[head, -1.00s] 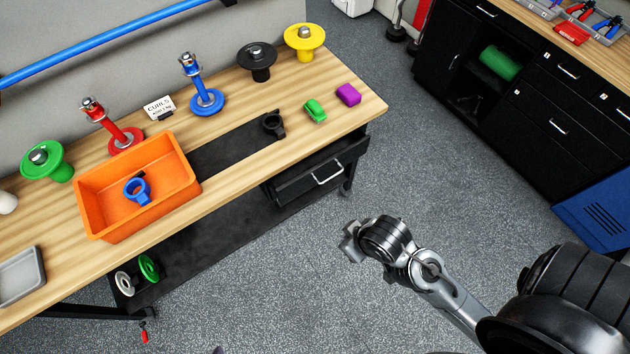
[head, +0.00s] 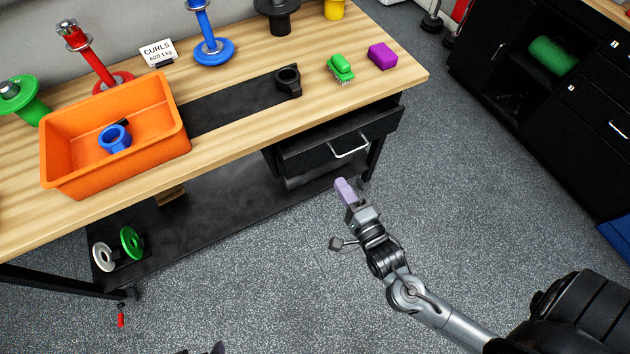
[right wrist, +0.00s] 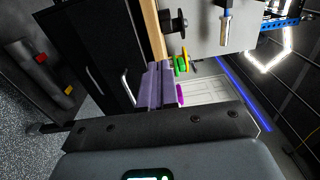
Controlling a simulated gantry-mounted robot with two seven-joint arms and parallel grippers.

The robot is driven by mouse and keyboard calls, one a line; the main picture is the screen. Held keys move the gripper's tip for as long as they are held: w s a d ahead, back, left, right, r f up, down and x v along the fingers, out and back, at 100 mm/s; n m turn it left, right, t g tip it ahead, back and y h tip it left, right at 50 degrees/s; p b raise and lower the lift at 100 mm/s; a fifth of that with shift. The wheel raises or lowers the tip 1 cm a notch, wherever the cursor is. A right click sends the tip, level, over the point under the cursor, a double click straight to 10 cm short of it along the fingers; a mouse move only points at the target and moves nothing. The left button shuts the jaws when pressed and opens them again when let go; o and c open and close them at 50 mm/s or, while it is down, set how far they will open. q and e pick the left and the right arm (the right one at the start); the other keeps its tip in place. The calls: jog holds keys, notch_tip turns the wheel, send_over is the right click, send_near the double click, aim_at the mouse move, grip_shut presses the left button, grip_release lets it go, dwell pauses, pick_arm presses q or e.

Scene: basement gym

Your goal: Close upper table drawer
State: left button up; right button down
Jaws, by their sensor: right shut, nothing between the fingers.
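The upper table drawer (head: 335,140) is a black drawer under the right end of the wooden table (head: 240,125). Its front stands out past the dark face below it, so it is partly open. A silver bar handle (head: 350,147) is on its front, and the handle also shows in the right wrist view (right wrist: 127,88). My right gripper (head: 345,188) is shut and empty, its lilac fingers together. It is in front of and below the handle, apart from the drawer. In the right wrist view the fingers (right wrist: 155,88) point toward the drawer side. My left gripper is not in view.
An orange bin (head: 75,165) holding a blue ring stands on the table. A green brush (head: 340,68) and a purple block (head: 382,55) lie near the table's right end. A black lower shelf (head: 220,215) is under the table.

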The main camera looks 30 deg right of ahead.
notch_tip(320, 180, down, 9)
jog(key=b, duration=0.7)
send_near(310, 159)
jog(key=shift+n, duration=0.3)
jog(key=w, duration=0.4)
jog(key=w+d, duration=0.1)
jog(key=w, duration=0.1)
jog(key=shift+w, duration=0.2)
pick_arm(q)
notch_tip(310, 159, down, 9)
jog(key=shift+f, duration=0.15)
pick_arm(e)
jog(key=shift+w, duration=0.2)
jog(key=shift+w, duration=0.4)
jog(key=w, duration=0.3)
jog(key=w+b, duration=0.1)
jog(key=w, duration=0.2)
jog(key=w+d+b, duration=0.1)
jog(key=w, duration=0.2)
jog(key=shift+s+f, duration=0.15)
jog(key=shift+f, duration=0.1)
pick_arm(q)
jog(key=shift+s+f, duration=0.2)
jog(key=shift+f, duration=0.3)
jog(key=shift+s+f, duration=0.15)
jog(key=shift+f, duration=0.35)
pick_arm(e)
jog(key=shift+f, duration=0.1)
